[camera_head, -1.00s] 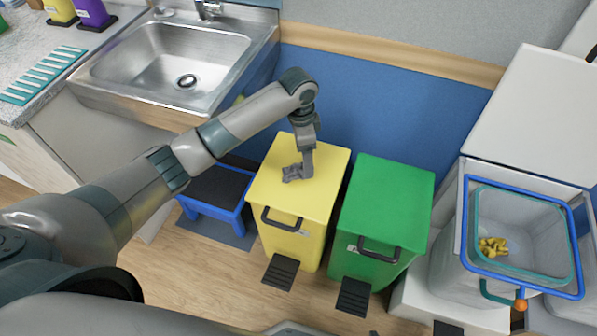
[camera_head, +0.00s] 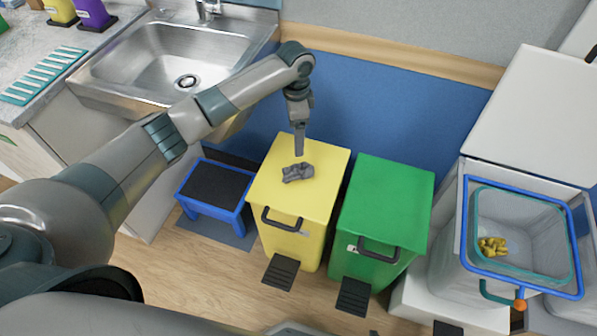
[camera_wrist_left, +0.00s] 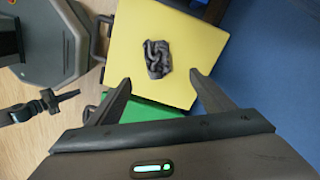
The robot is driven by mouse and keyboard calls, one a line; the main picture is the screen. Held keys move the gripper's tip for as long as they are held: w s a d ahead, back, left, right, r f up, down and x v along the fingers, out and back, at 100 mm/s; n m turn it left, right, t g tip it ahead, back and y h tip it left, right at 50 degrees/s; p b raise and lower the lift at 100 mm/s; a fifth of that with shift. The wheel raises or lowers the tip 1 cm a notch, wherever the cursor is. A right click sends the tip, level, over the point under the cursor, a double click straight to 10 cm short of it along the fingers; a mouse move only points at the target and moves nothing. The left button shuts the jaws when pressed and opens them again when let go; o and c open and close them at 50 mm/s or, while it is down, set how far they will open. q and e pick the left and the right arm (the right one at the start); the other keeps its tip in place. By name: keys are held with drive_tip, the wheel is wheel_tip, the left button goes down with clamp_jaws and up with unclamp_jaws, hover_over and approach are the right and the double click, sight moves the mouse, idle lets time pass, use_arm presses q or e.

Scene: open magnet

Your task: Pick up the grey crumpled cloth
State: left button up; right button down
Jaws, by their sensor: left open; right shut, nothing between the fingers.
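The grey crumpled cloth (camera_head: 298,172) lies on the lid of the yellow bin (camera_head: 315,206). My left gripper (camera_head: 299,153) is above and just behind the cloth in the head view, apart from it. In the left wrist view the left gripper (camera_wrist_left: 160,82) is open and empty, its two fingers spread, with the cloth (camera_wrist_left: 157,58) beyond the tips on the yellow lid. My right gripper (camera_wrist_left: 58,98) appears small at the left of the left wrist view, shut and empty, away from the cloth.
A green bin (camera_head: 390,200) stands right of the yellow one. Further right is an open bin with a blue rim (camera_head: 463,225), holding a yellow crumpled thing (camera_head: 492,246). A blue step stool (camera_head: 214,194) and a sink (camera_head: 160,60) are on the left. A blue wall panel is behind.

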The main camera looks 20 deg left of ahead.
use_arm(q)
hover_over(298, 168)
drive_tip(key=f, duration=1)
drive_tip(key=shift+w+a+f+p, duration=0.15)
drive_tip(key=shift+w+a+p, duration=0.1)
drive_tip(key=shift+a+p, duration=0.05)
use_arm(e)
drive_tip(key=shift+w+a+r+t, duration=0.25)
drive_tip(key=shift+a+r+t, duration=0.05)
drive_tip(key=shift+a, duration=0.05)
use_arm(q)
drive_tip(key=shift+f, duration=0.25)
drive_tip(key=f, duration=0.4)
drive_tip(key=shift+s+d+p, duration=0.15)
drive_tip(key=shift+d+p, duration=0.15)
drive_tip(key=shift+d, duration=0.1)
drive_tip(key=shift+f, duration=0.35)
use_arm(e)
drive_tip(key=shift+w+a+r, duration=0.1)
drive_tip(key=shift+a+r, duration=0.25)
drive_tip(key=shift+a, duration=0.1)
drive_tip(key=shift+w+r+t, duration=0.1)
drive_tip(key=shift+w+t, duration=0.2)
